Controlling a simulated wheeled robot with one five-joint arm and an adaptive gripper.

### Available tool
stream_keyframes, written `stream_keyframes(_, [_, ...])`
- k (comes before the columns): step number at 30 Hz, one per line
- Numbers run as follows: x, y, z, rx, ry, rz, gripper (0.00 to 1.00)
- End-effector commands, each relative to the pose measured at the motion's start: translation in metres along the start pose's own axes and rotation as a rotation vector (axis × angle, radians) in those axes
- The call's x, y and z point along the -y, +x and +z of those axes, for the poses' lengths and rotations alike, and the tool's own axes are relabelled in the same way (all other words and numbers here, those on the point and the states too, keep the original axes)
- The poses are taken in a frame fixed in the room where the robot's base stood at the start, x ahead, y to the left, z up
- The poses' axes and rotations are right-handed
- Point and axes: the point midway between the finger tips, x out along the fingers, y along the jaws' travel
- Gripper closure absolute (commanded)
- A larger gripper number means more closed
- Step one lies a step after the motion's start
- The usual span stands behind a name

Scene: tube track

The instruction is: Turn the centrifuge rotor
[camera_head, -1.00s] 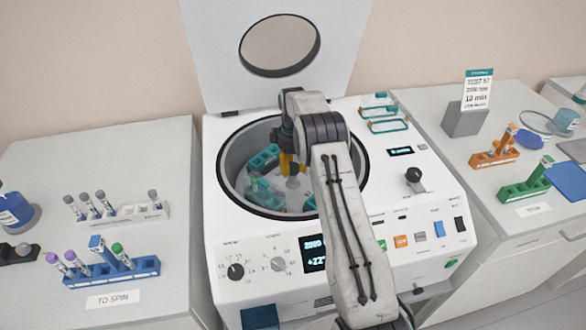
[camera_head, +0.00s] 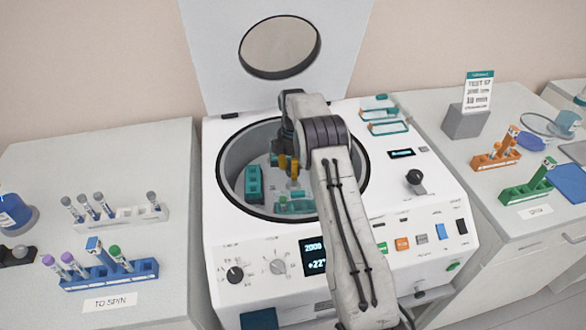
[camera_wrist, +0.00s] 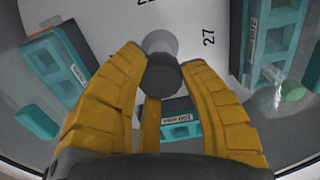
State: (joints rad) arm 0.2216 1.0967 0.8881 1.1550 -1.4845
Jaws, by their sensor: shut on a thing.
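The centrifuge rotor sits in the open round bowl of the white centrifuge (camera_head: 216,190). In the wrist view its pale numbered disc (camera_wrist: 100,30) shows, with a dark knob (camera_wrist: 163,74) at its centre. Teal buckets hang around the disc, one at the left (camera_head: 253,183) and one at the front (camera_head: 294,207) of the bowl in the head view. My gripper (camera_head: 289,164) reaches down into the bowl. Its yellow fingers are closed on the knob from both sides, as the wrist view (camera_wrist: 162,62) shows. My arm hides the right part of the bowl.
The lid (camera_head: 215,55) stands raised behind the bowl. On the left bench are a white rack (camera_head: 120,217) and a blue rack (camera_head: 110,273) with tubes. On the right bench are an orange rack (camera_head: 495,157), a green rack (camera_head: 525,192) and a sign on a block (camera_head: 466,122).

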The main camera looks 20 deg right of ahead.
Motion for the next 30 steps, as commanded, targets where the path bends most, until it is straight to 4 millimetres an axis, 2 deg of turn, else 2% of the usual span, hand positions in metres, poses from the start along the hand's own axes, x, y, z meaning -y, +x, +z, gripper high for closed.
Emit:
stream_keyframes(9, [0.0026, 0.0035, 0.0002, 0.000, -0.095, -0.011, 0.97])
stream_keyframes(24, [0.0029, 0.0037, 0.0003, 0.000, -0.108, -0.012, 0.97])
stream_keyframes(25, [0.0029, 0.0038, 0.0003, 0.000, -0.108, -0.012, 0.58])
stream_keyframes(30, [0.0019, 0.0025, 0.0002, 0.000, -0.108, -0.008, 0.43])
